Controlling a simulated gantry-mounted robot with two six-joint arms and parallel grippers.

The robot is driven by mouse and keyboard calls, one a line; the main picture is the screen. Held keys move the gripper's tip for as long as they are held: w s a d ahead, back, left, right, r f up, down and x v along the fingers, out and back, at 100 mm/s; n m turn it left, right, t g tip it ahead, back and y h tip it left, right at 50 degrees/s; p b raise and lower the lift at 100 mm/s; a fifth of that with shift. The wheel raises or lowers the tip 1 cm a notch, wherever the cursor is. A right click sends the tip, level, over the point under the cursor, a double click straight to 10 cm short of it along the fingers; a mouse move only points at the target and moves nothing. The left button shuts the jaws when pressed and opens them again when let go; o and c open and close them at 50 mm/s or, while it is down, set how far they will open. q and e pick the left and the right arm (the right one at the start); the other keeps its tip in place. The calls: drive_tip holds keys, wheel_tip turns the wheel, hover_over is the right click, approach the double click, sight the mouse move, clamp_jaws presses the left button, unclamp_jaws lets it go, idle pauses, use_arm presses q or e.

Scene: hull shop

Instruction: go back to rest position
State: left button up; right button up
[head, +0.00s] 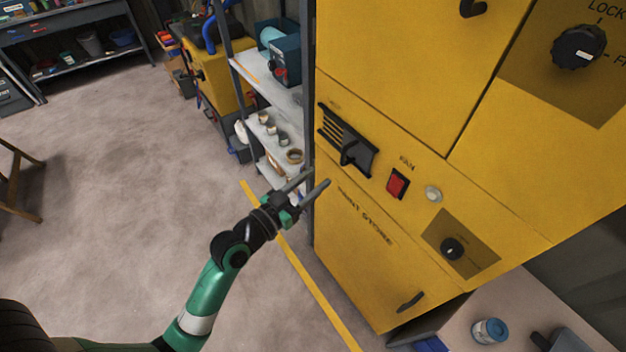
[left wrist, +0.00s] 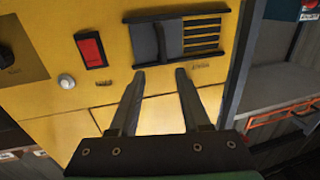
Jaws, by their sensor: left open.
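My left gripper (head: 308,187) is open and empty, held in the air in front of the yellow paint store cabinet (head: 350,262). In the left wrist view its two fingers (left wrist: 158,78) stand apart, with the cabinet's black slider (left wrist: 156,42) beyond them. A gap to the slider seems to remain, but I cannot tell how wide. My green left arm reaches up from the lower left in the head view. My right gripper is in neither view.
The cabinet carries a red fan switch (head: 398,184), a lock knob (head: 578,47) and a lower knob (head: 452,248). A grey shelf (head: 270,88) stands just left of it. A bench with a blue-lidded jar (head: 489,331) is at lower right. The floor at left is open.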

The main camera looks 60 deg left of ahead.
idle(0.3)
use_arm(q)
drive_tip(key=w+d+r+m+t+h, duration=0.2)
drive_tip(key=d+r, duration=0.2)
drive_tip(key=r, duration=0.4)
drive_tip(key=w+d+r+m+t+h, duration=0.15)
drive_tip(key=d+r, duration=0.25)
drive_tip(key=r, duration=0.4)
drive_tip(key=w+d+r+m+t+h, duration=0.2)
drive_tip(key=d+r, duration=0.2)
drive_tip(key=r, duration=0.4)
drive_tip(key=s+d+r+t+h, duration=0.1)
drive_tip(key=s+d+r, duration=0.15)
drive_tip(key=r, duration=0.45)
drive_tip(key=s+d+r+t+h, duration=0.1)
drive_tip(key=s+r+t, duration=0.15)
drive_tip(key=r, duration=0.35)
drive_tip(key=s+d+r+t+h, duration=0.1)
drive_tip(key=s+d+r, duration=0.1)
drive_tip(key=s+r, duration=0.35)
wheel_tip(320, 180, up, 23)
drive_tip(key=w+a+n+y+p, duration=0.1)
drive_tip(key=n+y+p, duration=0.1)
drive_tip(key=p, duration=1.9)
drive_tip(key=shift+w+y+p, duration=0.2)
drive_tip(key=shift+y+p, duration=0.1)
drive_tip(key=shift+y, duration=0.25)
